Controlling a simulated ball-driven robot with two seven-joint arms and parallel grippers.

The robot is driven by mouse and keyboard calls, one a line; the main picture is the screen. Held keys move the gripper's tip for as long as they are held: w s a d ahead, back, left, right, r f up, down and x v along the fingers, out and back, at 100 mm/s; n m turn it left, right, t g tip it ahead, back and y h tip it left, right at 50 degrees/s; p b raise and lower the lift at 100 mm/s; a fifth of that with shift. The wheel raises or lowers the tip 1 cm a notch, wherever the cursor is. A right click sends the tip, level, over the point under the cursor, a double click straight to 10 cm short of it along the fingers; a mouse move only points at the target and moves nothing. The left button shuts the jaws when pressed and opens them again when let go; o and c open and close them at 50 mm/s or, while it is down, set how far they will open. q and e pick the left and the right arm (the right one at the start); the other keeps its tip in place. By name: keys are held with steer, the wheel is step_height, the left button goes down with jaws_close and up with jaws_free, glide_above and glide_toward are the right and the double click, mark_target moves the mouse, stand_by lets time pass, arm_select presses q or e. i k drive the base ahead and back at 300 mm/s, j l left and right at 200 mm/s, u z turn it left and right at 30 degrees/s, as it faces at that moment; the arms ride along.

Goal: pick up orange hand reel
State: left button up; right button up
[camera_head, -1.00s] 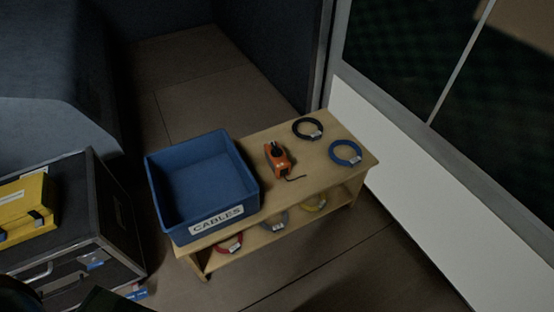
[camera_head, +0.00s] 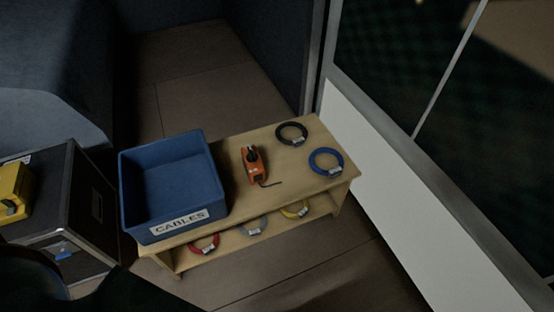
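The orange hand reel (camera_head: 257,173) lies on the top of a light wooden bench (camera_head: 237,212). It has a black part at its far end and a short dark cord end trailing to the right. It sits just right of the blue bin and left of the cable coils. Neither gripper shows in the head view. Nothing touches the reel.
An empty blue bin labelled CABLES (camera_head: 170,183) stands on the bench's left end. A black coil (camera_head: 280,138) and a blue coil (camera_head: 313,163) lie at right. Red, grey and yellow coils are on the lower shelf. A black case (camera_head: 85,215) stands at left.

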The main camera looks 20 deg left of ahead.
mark_target(255, 171)
steer(key=i+l+u, duration=0.15)
steer(key=l+u, duration=0.25)
steer(key=i+l+u, duration=0.15)
steer(key=l+u, duration=0.65)
steer(key=i+j, duration=0.05)
steer(key=j, duration=0.05)
